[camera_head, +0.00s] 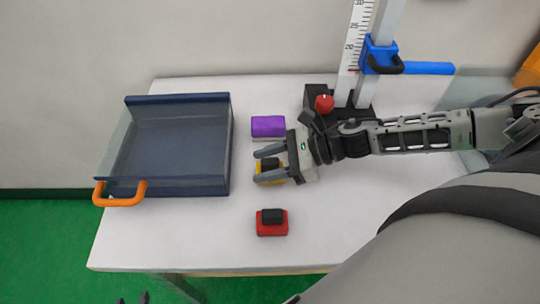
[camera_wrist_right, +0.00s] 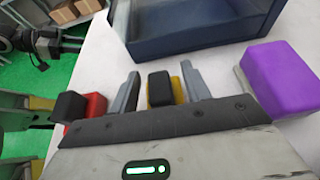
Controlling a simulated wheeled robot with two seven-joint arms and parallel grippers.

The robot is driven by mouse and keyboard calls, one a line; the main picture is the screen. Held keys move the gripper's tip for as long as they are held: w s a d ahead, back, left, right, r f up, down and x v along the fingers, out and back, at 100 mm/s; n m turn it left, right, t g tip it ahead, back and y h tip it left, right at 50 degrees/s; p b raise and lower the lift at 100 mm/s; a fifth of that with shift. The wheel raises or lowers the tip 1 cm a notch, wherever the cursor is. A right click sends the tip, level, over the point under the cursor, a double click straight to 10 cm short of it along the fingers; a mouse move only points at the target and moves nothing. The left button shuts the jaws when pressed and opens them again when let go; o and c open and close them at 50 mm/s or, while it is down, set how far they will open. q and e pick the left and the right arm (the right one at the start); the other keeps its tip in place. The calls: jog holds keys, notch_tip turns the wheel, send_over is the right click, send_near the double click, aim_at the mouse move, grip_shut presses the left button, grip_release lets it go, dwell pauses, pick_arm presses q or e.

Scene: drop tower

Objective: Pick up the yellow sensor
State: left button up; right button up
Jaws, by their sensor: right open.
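The yellow sensor (camera_head: 268,179) has a black block on top and sits on the white table, right of the blue tray. It also shows in the wrist view (camera_wrist_right: 178,90). My right gripper (camera_head: 257,166) is open, with one finger on each side of the sensor. In the wrist view its fingers (camera_wrist_right: 159,82) flank the sensor, with a gap on the left side; contact on the right side cannot be told. The gripper partly hides the sensor in the head view. Only dark tips of my left gripper (camera_head: 134,298) show at the bottom edge, below the table.
A red sensor (camera_head: 272,229) with a black top lies nearer the front. A purple block (camera_head: 268,126) lies behind. The blue tray (camera_head: 232,150) with an orange handle (camera_head: 120,200) stands left. A drop tower (camera_head: 355,50) with a blue clamp and a red knob stands at the back right.

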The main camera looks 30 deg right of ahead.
jog(key=shift+w+a, duration=0.2)
jog(key=shift+a, duration=0.15)
jog(key=shift+a+f, duration=0.1)
jog(key=shift+f, duration=0.1)
jog(key=c, duration=0.7)
jog(key=shift+r, duration=0.15)
